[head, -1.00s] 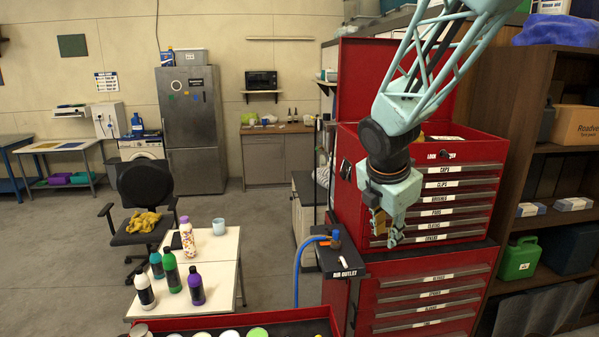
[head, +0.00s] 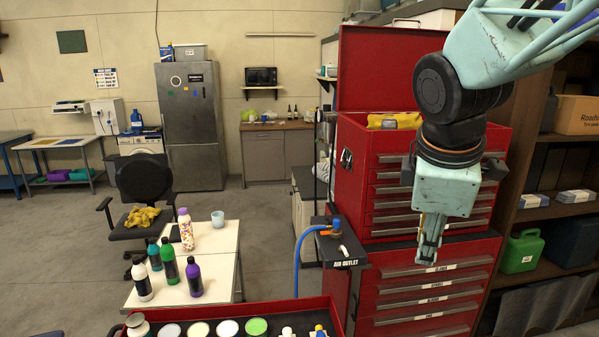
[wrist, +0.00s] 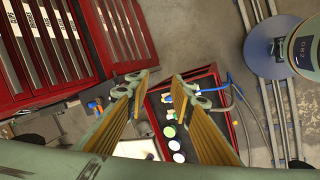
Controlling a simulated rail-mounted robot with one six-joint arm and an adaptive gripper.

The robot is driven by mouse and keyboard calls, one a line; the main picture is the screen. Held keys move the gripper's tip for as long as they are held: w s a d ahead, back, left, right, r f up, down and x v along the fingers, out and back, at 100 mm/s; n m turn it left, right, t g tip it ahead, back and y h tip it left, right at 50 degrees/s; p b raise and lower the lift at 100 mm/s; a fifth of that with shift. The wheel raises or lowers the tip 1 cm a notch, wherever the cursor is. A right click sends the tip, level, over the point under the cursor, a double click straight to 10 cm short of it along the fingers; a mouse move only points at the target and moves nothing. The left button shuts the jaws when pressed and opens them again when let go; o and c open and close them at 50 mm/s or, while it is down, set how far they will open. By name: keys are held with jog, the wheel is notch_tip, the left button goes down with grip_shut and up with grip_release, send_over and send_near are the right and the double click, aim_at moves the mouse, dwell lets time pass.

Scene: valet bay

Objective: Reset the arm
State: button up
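My gripper (head: 430,245) hangs from the pale teal arm (head: 505,45) at the right of the head view, pointing down in front of the red tool chest. In the wrist view my gripper (wrist: 163,80) has its two ribbed yellow-brown fingers spread apart. Nothing is between the fingers; the floor and a red tray lie far beyond them. The arm is bent, with its black wrist joint in front of the upper drawers.
The red tool chest (head: 385,180) stands close behind my gripper, its lid raised. The air outlet shelf (head: 340,262) with a blue hose is to the left. A red tray (head: 302,310) with pots is at the front. Shelves (head: 521,200) stand at the right.

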jog(key=s+a+f+m+b, duration=0.1)
jog(key=s+m, duration=0.3)
jog(key=s, duration=0.4)
jog(key=s+a+f+m+y+b, duration=0.1)
jog(key=s+f+m+b, duration=0.1)
jog(key=s+m, duration=0.3)
jog(key=s+a+f+m+y+b, duration=0.1)
jog(key=s+m+b, duration=0.3)
jog(key=s, duration=0.8)
jog(key=shift+s+a+f+m, duration=0.3)
jog(key=shift+a+f, duration=0.05)
jog(key=shift+f, duration=0.45)
